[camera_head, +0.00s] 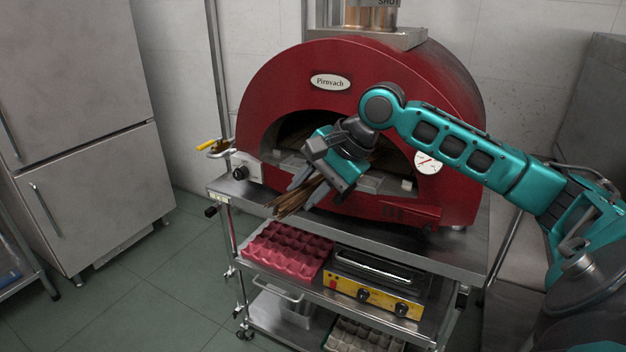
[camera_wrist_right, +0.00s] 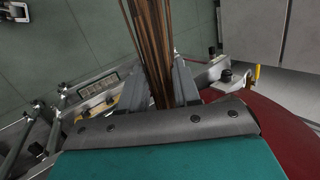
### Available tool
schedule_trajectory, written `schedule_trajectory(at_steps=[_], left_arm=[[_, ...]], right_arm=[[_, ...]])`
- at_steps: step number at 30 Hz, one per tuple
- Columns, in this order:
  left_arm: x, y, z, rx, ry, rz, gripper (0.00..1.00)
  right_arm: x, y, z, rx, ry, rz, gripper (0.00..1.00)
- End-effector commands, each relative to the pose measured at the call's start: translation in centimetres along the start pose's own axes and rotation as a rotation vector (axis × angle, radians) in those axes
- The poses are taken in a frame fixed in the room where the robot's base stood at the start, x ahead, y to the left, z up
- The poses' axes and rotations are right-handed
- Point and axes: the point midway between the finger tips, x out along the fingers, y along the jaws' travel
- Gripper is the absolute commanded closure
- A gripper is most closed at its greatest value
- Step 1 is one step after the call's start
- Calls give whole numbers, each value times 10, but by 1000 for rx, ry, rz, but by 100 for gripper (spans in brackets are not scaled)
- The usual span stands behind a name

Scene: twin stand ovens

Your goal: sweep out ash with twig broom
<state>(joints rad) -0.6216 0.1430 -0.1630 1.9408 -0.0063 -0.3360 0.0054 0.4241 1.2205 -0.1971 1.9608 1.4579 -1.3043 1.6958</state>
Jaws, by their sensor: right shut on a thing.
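The red domed oven (camera_head: 283,95) stands on a steel stand, its arched mouth (camera_head: 290,131) dark and partly hidden by my right arm. My right gripper (camera_head: 305,187) is in front of the mouth, shut on the twig broom (camera_head: 292,203). The broom's brown twigs stick out down and left past the fingers, over the stand's front edge. In the right wrist view the twigs (camera_wrist_right: 152,45) run up between the two grey fingers (camera_wrist_right: 160,88). I cannot make out ash in either view. My left gripper is not in view.
The steel stand (camera_head: 462,262) has lower shelves with a pink egg tray (camera_head: 287,251) and a yellow-fronted appliance (camera_head: 372,296). A yellow-handled tap (camera_head: 208,145) juts out at the oven's left. A steel fridge (camera_head: 85,130) stands left, with clear green floor (camera_head: 150,290) between.

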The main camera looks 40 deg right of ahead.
Motion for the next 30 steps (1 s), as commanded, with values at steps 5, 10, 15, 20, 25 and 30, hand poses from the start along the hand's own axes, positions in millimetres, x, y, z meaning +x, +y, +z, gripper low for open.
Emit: schedule_trajectory(at_steps=[5, 10, 15, 20, 25, 30], left_arm=[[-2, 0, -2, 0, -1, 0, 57], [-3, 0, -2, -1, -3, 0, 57], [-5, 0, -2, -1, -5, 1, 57], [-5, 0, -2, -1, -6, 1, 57], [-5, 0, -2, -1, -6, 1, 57], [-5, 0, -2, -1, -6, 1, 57]], right_arm=[[1, 1, 9, 1, -2, 1, 100], [3, 2, 20, -1, -4, 2, 100], [5, 3, 34, 0, -4, 1, 100], [6, 4, 38, 2, -3, 1, 100], [8, 5, 51, 1, -5, 2, 100], [9, 6, 63, 1, -4, 1, 100]])
